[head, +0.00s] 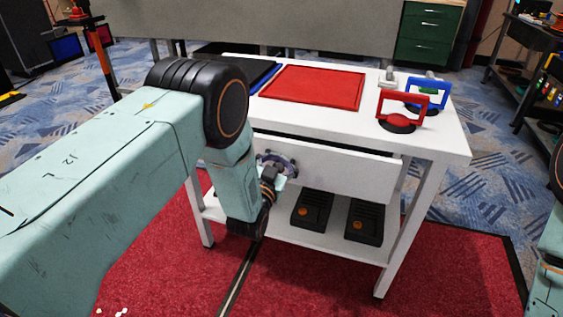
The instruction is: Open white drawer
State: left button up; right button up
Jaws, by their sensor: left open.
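The white drawer (335,172) is set under the top of a white table (440,140). A dark gap runs along the drawer's upper edge, and I cannot tell how far it stands out. My left gripper (278,164) is open at the left part of the drawer front, partly hidden by my own wrist. No handle shows clearly; that part of the front is covered by the gripper. I cannot tell whether the fingers touch it. Of my right arm only links show at the right edge; its gripper is out of view.
On the tabletop lie a red tray (312,87), a red-framed handle object (403,105) and a blue-framed one (427,92). Two black boxes with orange knobs (312,210) stand on the lower shelf. Red carpet (450,265) lies around the table. A green cabinet (430,33) stands behind.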

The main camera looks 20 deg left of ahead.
pick_arm(q)
jog(key=shift+s+f+p, duration=0.2)
jog(key=shift+s+p, duration=0.05)
jog(key=shift+s, duration=0.35)
jog(key=shift+s+f+p, duration=0.2)
jog(key=shift+s+p, duration=0.05)
jog(key=shift+s, duration=0.3)
jog(key=shift+s+a+p, duration=0.1)
jog(key=shift+s+p, duration=1.6)
jog(key=shift+s, duration=1.7)
jog(key=s, duration=0.7)
jog(key=shift+s, duration=0.25)
jog(key=shift+a+r, duration=0.1)
jog(key=shift+r, duration=0.05)
